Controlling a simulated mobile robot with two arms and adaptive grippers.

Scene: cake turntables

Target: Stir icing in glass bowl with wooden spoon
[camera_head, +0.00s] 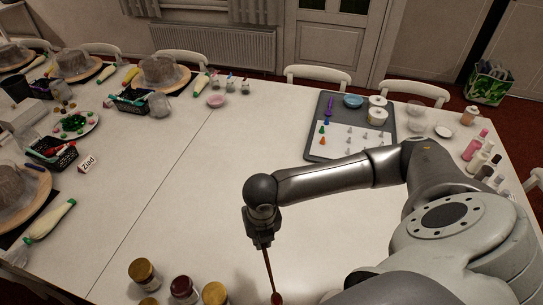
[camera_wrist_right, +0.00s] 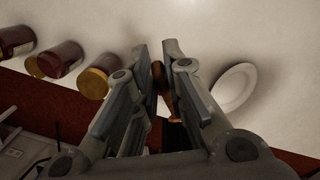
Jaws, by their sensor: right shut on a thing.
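My right gripper (camera_head: 263,243) hangs over the front middle of the table and is shut on a wooden spoon (camera_head: 269,270). The thin brown spoon points down, its darker end near the bottom edge of the head view. In the right wrist view the spoon (camera_wrist_right: 159,76) shows between the fingers of the right gripper (camera_wrist_right: 166,60). A clear bowl (camera_head: 413,110), possibly the glass one, stands at the back right, far from the gripper. I cannot make out icing in it. My left gripper is out of view.
Jars with gold and dark red lids (camera_head: 184,289) stand at the front edge, left of the spoon. A white round dish (camera_wrist_right: 235,88) lies right of the fingers in the wrist view. A grey tray (camera_head: 325,109) lies at the back. The table's middle is clear.

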